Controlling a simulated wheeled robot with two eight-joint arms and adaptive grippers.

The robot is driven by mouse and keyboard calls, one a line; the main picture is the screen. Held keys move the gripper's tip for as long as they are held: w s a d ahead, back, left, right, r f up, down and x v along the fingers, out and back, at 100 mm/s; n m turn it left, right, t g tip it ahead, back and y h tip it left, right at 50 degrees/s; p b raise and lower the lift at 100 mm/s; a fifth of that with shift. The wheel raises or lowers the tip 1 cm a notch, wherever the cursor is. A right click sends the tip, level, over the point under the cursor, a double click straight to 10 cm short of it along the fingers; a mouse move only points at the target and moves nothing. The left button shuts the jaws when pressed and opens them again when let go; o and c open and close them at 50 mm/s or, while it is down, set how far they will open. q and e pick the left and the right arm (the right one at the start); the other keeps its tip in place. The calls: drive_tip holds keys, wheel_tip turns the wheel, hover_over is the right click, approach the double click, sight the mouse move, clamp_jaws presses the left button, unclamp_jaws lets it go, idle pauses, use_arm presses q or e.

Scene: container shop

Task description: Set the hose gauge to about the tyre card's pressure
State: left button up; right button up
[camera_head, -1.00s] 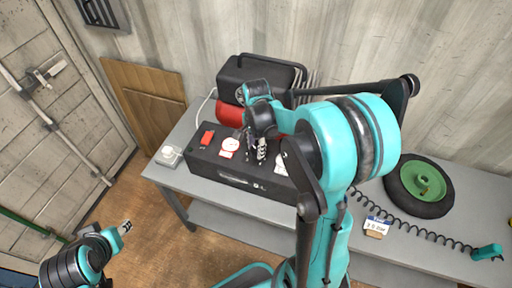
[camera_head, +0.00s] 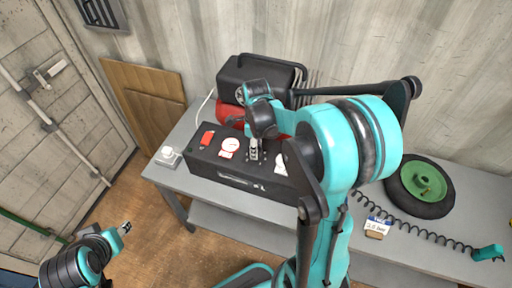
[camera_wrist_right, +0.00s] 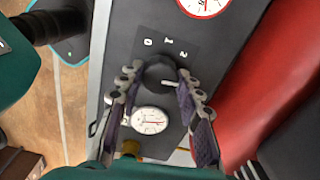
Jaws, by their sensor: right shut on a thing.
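My right gripper (camera_head: 254,152) is over the black compressor box (camera_head: 240,182). In the right wrist view its fingers (camera_wrist_right: 168,95) are shut on a black knob (camera_wrist_right: 160,70) beside a scale marked 0, 1, 2. A small white gauge (camera_wrist_right: 150,120) with a red needle sits below the knob, next to a brass fitting (camera_wrist_right: 130,147); in the head view it is partly hidden behind my arm (camera_head: 280,163). A larger dial (camera_head: 230,145) is on the left. The tyre card (camera_head: 376,226) leans on the bench; its number is too small to read surely. My left gripper (camera_head: 124,228) is off the bench.
A red switch (camera_head: 207,138) is on the box's left end. A coiled hose (camera_head: 425,235) runs right to a teal handle (camera_head: 488,252). A tyre with a green hub (camera_head: 422,182) lies at the back right. A red tank (camera_head: 232,113) stands behind the box.

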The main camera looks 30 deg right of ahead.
drive_tip(key=shift+m, duration=0.7)
drive_tip(key=o, duration=1.2)
drive_tip(key=shift+c, duration=0.2)
wheel_tip(320, 180, up, 12)
